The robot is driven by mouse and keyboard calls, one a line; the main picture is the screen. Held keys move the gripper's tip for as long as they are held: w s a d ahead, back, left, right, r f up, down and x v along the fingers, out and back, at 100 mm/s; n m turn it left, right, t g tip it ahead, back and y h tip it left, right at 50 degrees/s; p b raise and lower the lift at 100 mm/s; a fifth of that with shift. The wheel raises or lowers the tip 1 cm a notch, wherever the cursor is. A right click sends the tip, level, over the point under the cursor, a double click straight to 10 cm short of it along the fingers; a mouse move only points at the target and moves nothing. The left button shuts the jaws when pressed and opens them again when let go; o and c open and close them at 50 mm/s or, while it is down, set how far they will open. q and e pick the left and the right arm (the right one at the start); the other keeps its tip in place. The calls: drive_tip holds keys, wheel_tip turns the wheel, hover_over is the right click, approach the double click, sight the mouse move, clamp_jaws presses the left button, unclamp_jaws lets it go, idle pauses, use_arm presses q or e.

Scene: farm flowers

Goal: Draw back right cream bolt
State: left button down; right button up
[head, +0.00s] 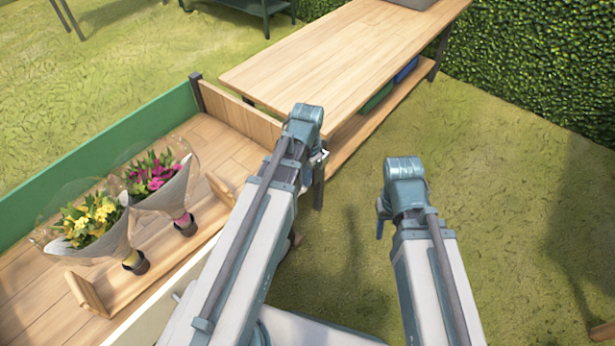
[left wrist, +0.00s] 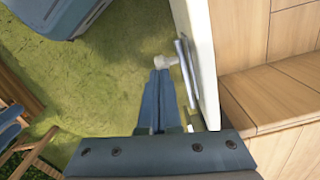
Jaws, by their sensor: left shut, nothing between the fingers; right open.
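A small cream knob (left wrist: 165,61) shows in the left wrist view, beside a grey metal bar (left wrist: 186,72) along the face of a cream panel (left wrist: 198,50). The cream panel also shows in the head view (head: 160,307), partly behind my left arm. My left gripper (left wrist: 160,74) is shut and empty, its tips right at the knob; I cannot tell whether they touch it. In the head view my left gripper (head: 318,182) points down past the panel. My right gripper (head: 380,218) is open and empty over the grass, its fingers mostly hidden by its wrist.
A wooden cart bed with a green side (head: 90,190) holds two wrapped bouquets, yellow (head: 90,222) and pink (head: 155,172), in a wooden rack. A wooden table (head: 340,50) stands beyond, with bins on its lower shelf. Grass (head: 480,150) to the right is open, before a hedge.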

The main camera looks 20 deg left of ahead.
use_arm(q)
wheel_tip(320, 180, up, 13)
drive_tip(key=w+d+p, duration=0.1)
drive_tip(key=w+p, duration=0.1)
drive_tip(key=p, duration=1)
drive_tip(key=shift+w+d+p, duration=0.25)
drive_tip(key=shift+d+p, duration=0.05)
drive_tip(key=shift+p, duration=0.1)
drive_tip(key=shift+f, duration=0.1)
drive_tip(key=s+d+r+n+y+p, duration=0.1)
drive_tip(key=s+d+r+n+p, duration=0.1)
drive_tip(key=s+d+r+p, duration=0.8)
drive_tip(key=shift+s+d+n, duration=0.4)
drive_tip(key=shift+s+d, duration=0.4)
drive_tip(key=shift+d, duration=0.05)
